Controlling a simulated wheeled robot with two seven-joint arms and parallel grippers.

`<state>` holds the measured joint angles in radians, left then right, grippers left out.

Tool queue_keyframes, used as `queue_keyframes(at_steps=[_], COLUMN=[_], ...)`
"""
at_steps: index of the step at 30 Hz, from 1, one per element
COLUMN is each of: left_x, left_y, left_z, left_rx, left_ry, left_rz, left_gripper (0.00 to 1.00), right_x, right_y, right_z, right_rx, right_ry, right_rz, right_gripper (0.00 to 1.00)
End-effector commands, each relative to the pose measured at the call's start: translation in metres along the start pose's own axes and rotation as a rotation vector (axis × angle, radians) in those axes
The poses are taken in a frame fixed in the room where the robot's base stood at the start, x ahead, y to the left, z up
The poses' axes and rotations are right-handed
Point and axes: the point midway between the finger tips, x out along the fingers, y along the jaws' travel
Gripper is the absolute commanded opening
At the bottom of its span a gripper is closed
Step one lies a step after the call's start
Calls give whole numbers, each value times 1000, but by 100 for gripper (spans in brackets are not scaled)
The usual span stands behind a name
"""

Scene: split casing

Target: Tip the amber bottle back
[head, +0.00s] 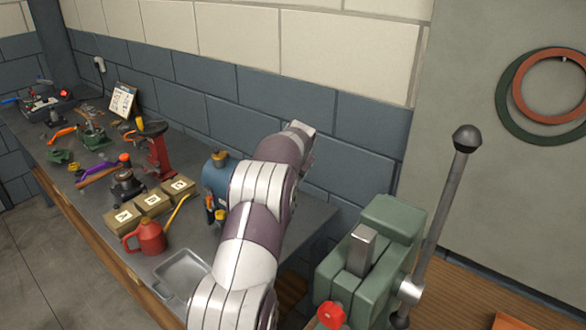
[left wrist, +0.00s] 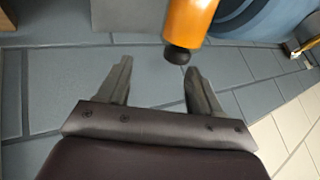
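The amber bottle (left wrist: 188,20) shows in the left wrist view at the top, orange with a black cap pointing down in that picture. Its upper end is cut off by the frame. My left gripper (left wrist: 158,66) is open and empty, its two fingers apart. The cap appears just beyond the fingertips, nearer the right finger; I cannot tell whether they touch. In the head view my arm hides the left gripper, and I cannot pick out the bottle with certainty. My right gripper is in neither view.
A blue tank (head: 216,178) stands beside my arm on the bench. A red oil can (head: 148,238), cardboard boxes (head: 152,202) and a grey tray (head: 186,270) stand left of it. A green machine with a lever (head: 385,240) is at right. The tiled wall (head: 330,115) runs close behind.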

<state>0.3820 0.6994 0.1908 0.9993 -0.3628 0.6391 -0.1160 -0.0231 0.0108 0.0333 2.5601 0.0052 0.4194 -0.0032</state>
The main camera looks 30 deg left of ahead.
Motion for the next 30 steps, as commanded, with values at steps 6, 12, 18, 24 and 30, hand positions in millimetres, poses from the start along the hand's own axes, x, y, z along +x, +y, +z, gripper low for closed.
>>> queue_keyframes(at_steps=[6, 12, 18, 24, 30], left_x=[-40, -52, -53, -53, -53], left_y=[2, 1, 1, 1, 1], left_z=[-1, -1, -2, -2, -2], left_rx=[2, 2, 2, 2, 2], left_ry=[5, 2, 3, 4, 4], left_rz=[-1, -1, -1, -1, -2], left_gripper=[61, 61, 61, 61, 61], right_x=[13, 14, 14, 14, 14], right_y=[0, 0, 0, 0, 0], right_z=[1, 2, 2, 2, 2], right_rx=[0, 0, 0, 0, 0], right_ry=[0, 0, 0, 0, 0], right_rz=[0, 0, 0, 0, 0], right_gripper=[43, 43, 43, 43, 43])
